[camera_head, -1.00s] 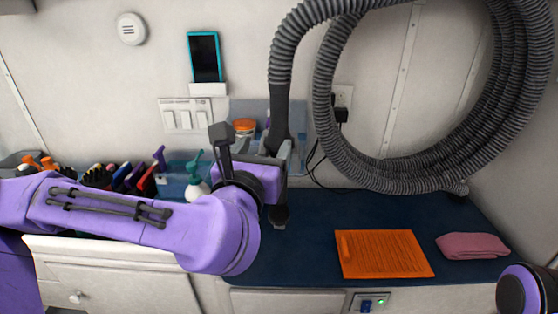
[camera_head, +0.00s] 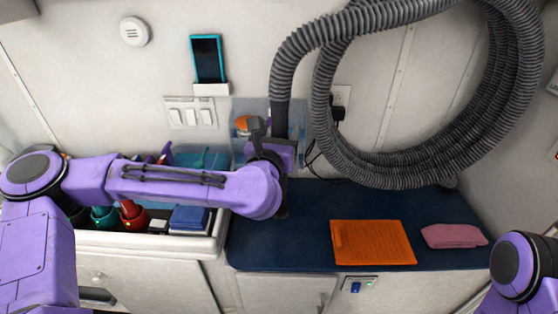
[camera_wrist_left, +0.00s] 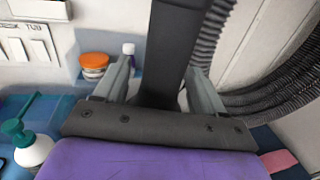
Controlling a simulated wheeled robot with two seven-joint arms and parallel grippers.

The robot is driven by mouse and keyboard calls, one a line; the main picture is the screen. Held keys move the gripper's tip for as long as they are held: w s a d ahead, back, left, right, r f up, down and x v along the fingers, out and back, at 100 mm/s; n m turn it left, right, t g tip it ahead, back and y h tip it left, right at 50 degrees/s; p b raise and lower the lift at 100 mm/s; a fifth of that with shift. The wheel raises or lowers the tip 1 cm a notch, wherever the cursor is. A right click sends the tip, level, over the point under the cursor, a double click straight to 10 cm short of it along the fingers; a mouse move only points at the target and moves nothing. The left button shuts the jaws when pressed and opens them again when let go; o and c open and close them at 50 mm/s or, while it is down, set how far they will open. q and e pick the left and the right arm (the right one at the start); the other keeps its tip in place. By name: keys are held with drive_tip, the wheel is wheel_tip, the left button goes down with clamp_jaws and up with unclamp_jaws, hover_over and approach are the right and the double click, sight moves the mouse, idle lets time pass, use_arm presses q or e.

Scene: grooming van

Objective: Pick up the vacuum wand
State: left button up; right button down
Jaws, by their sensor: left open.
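The vacuum wand (camera_head: 280,112) is a dark tube hanging upright from the end of the grey ribbed hose (camera_head: 330,30), in front of the back wall. My left gripper (camera_head: 284,138) is at its lower part, which my purple wrist hides in the head view. In the left wrist view the wand (camera_wrist_left: 162,55) stands between the two grey fingers of the open gripper (camera_wrist_left: 162,85). A gap shows on each side of it, wider on the right. My right gripper is out of view; only a purple link of that arm shows at the lower right.
The coiled hose fills the upper right wall. An orange towel (camera_head: 372,243) and a pink cloth (camera_head: 455,236) lie on the blue counter (camera_head: 300,250). A white tray (camera_head: 205,245) of grooming items stands at left under my arm. A teal-framed phone (camera_head: 207,58) is on the wall.

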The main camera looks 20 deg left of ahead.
use_arm(q)
drive_tip(key=c, duration=1.1)
drive_tip(key=shift+c, duration=0.3)
drive_tip(key=shift+r, duration=0.2)
